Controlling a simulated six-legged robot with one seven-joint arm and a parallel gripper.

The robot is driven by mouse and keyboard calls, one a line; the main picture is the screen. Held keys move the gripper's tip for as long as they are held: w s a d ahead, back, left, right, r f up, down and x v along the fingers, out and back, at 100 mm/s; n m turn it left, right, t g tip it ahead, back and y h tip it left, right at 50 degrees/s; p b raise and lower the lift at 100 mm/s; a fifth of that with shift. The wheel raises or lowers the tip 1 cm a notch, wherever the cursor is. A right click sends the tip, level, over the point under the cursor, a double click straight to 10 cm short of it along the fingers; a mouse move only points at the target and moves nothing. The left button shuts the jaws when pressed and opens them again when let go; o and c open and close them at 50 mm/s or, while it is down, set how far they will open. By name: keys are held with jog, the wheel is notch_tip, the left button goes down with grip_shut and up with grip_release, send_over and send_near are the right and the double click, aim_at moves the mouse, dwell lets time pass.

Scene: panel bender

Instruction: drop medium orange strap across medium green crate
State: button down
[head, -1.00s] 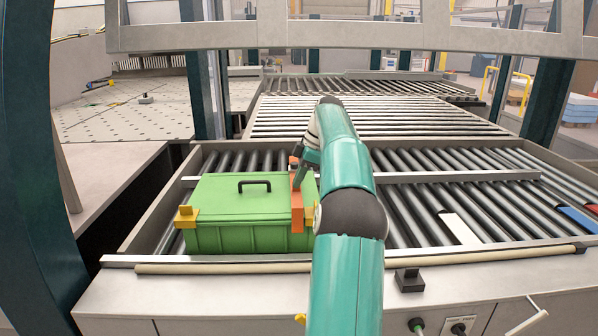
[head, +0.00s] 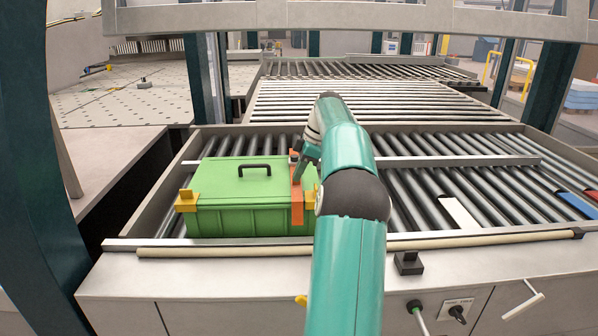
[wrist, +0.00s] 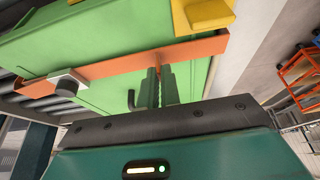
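The green crate (head: 240,212) with a black lid handle (head: 254,168) sits on the rollers at the left. The orange strap (head: 297,205) lies across its lid near the right end and hangs down the front face. In the wrist view the strap (wrist: 110,68) crosses the green crate (wrist: 95,45), with a grey and black fitting (wrist: 67,84) near one end. My gripper (wrist: 159,78) is at the strap over the lid, its fingers close together with a bit of orange between the tips. In the head view my gripper (head: 302,172) is partly hidden by my wrist.
Yellow brackets (head: 187,201) hold the crate's front corners. Grey rollers (head: 420,200) fill the conveyor, with a white strip (head: 458,214) and a blue strip (head: 577,204) at the right. A beige rail (head: 230,251) runs along the front edge. A metal frame beam crosses overhead.

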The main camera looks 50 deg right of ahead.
jog(key=shift+f, duration=0.2)
jog(key=c, duration=1.5)
grip_release()
jog(key=shift+c, duration=0.2)
jog(key=v, duration=0.7)
jog(key=shift+r, duration=0.25)
jog(key=shift+s, duration=0.1)
